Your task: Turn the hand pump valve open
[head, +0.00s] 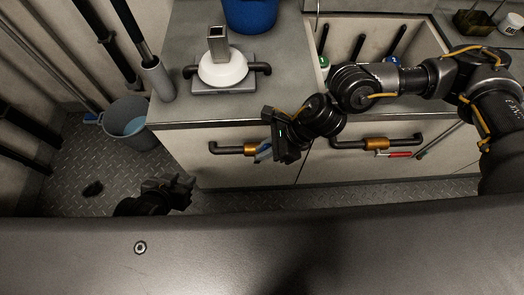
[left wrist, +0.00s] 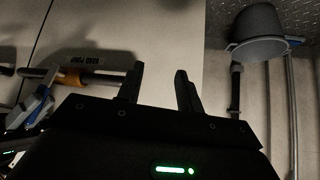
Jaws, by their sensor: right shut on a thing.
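The hand pump valve (head: 250,149) is a brass body on a dark pipe along the cabinet front. It also shows in the left wrist view (left wrist: 67,78), beside a HAND PUMP label (left wrist: 86,60). Its blue handle (head: 263,153) slants away from the pipe and is partly hidden by my right gripper (head: 277,148). My right gripper is shut on the blue handle. In the left wrist view the blue handle (left wrist: 31,107) slants down to the left. My left gripper (head: 182,187) is left of and below the valve; its fingers (left wrist: 160,88) are apart with nothing between.
A second brass valve (head: 375,144) with a red handle (head: 398,155) is further right on the cabinet. A grey bucket (head: 126,124) stands on the floor at left. A white round item (head: 223,70) with a metal post sits on the counter.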

